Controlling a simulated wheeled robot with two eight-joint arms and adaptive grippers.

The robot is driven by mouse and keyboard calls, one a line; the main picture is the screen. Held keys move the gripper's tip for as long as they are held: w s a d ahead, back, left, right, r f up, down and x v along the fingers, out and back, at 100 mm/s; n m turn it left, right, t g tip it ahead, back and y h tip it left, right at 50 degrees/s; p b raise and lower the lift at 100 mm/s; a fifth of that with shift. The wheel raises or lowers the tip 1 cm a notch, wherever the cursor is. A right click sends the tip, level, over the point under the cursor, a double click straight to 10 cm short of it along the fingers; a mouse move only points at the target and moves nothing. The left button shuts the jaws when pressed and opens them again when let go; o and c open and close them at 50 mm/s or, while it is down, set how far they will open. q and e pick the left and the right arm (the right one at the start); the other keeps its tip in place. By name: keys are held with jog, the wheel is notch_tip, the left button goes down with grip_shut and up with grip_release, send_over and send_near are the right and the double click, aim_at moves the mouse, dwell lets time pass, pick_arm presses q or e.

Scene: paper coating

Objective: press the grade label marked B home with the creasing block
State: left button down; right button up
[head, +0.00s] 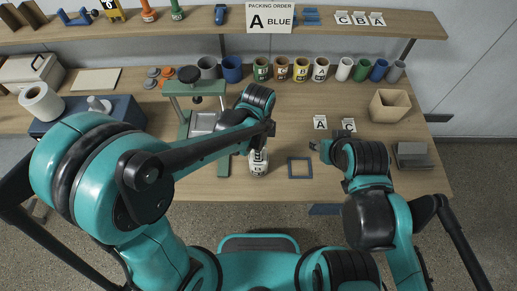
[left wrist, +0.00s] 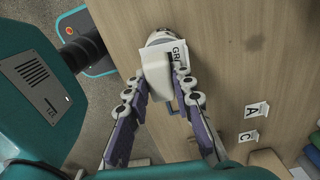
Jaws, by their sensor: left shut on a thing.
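A white cup-like item (head: 258,168) stands near the table's front edge, with a label (head: 258,155) bearing what looks like a B. In the left wrist view the label (left wrist: 179,53) shows the letters "GR"; the rest is hidden behind a pale block, apparently the creasing block (left wrist: 157,75). My left gripper (left wrist: 160,92) is shut on this block. The block is right at the label; I cannot tell whether it touches. In the head view my left gripper (head: 262,138) is just behind the cup. My right gripper (head: 319,146) is over the table at the right, its opening unclear.
Labels A (head: 320,122) and C (head: 348,125) lie on the table near my right gripper. A blue square frame (head: 290,168) lies right of the cup. A green press (head: 181,125) stands to the left. Several cups line the back; an open box (head: 389,105) stands at right.

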pick_arm(q)
jog(key=shift+r+p, duration=1.8)
jog(key=shift+r, duration=0.95)
jog(key=shift+f, duration=0.1)
